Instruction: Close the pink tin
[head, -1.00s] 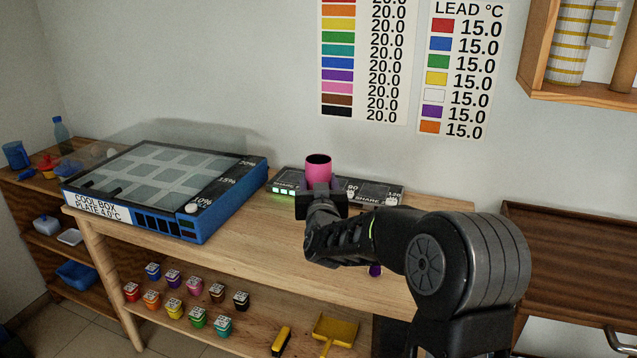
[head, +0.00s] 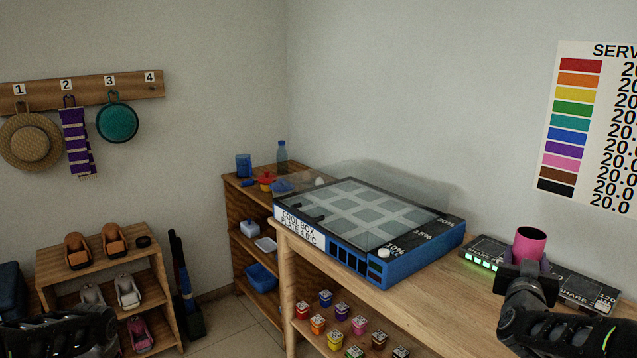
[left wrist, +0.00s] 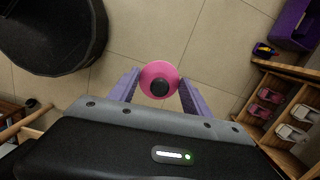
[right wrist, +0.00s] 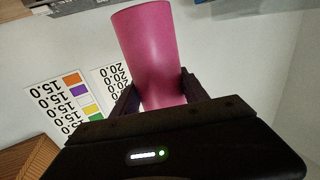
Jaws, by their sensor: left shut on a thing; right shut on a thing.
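The pink tin (head: 529,240) is upright with its dark, open top showing. My right gripper (head: 528,272) is shut on the tin and holds it by the black bar on the bench. In the right wrist view the tin (right wrist: 150,45) sits between the fingers of the right gripper (right wrist: 158,92). In the left wrist view my left gripper (left wrist: 160,84) is shut on a round pink lid (left wrist: 159,67) with a dark knob, over the tiled floor.
A blue cool box (head: 375,255) stands on the wooden bench (head: 465,318), left of the tin. Behind the tin is the black bar (head: 585,285) with green lights. Small coloured pots (head: 341,312) sit on the shelf below. A low shelf (head: 100,255) stands at the left.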

